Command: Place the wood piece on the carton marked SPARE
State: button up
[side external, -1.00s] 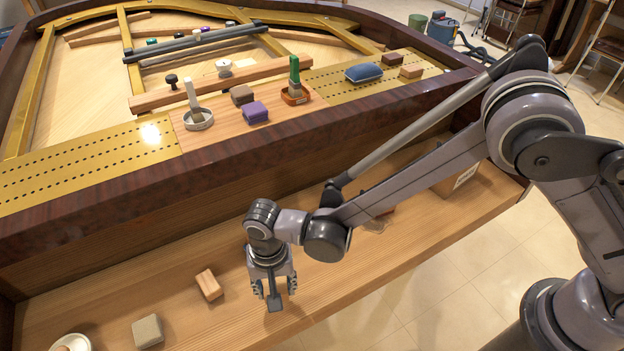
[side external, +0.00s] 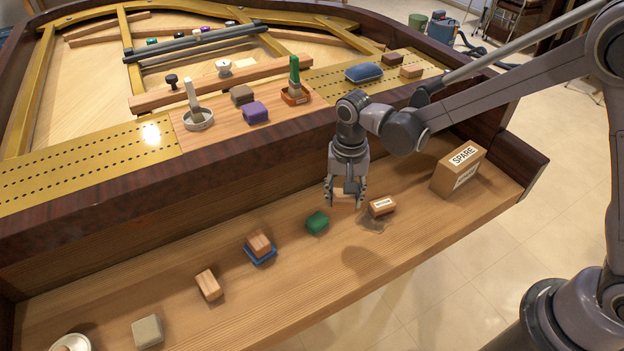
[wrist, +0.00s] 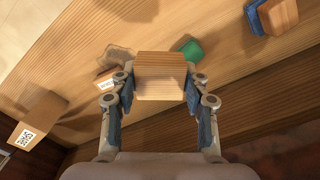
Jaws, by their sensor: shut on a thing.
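My gripper (side external: 346,200) is shut on a light wood piece (wrist: 162,75) and holds it above the wooden shelf. In the side view the wood piece (side external: 345,194) is partly hidden by the fingers. The carton marked SPARE (side external: 462,167) stands to the right of my gripper, near the shelf's right end. Its top looks bare. In the wrist view the SPARE carton (wrist: 40,112) is at the left edge, apart from the held piece.
A small labelled box (side external: 382,207) and a green block (side external: 317,222) sit near my gripper. Further left are a wood block on a blue block (side external: 260,256), another wood block (side external: 209,285) and a grey block (side external: 147,331). The piano's dark rim (side external: 200,185) rises behind the shelf.

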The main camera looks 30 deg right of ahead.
jog(key=w+d+r+m, duration=0.1)
jog(key=d+r+m, duration=0.2)
jog(key=d, duration=1)
jog(key=d+r+m, duration=0.2)
jog(key=d+m, duration=0.1)
jog(key=d, duration=1.1)
jog(key=s+d+r+m, duration=0.25)
jog(key=s+d, duration=0.25)
jog(key=d, duration=0.5)
jog(key=s+d+r+m, duration=0.25)
jog(key=s+d, duration=0.35)
jog(key=d, duration=0.3)
send_over(464, 155)
notch_tip(464, 155, down, 8)
jog(key=shift+a+r, duration=0.1)
jog(key=shift+r, duration=0.05)
jog(key=shift+f, duration=2.05)
jog(key=shift+f, duration=0.1)
jog(key=o, duration=1)
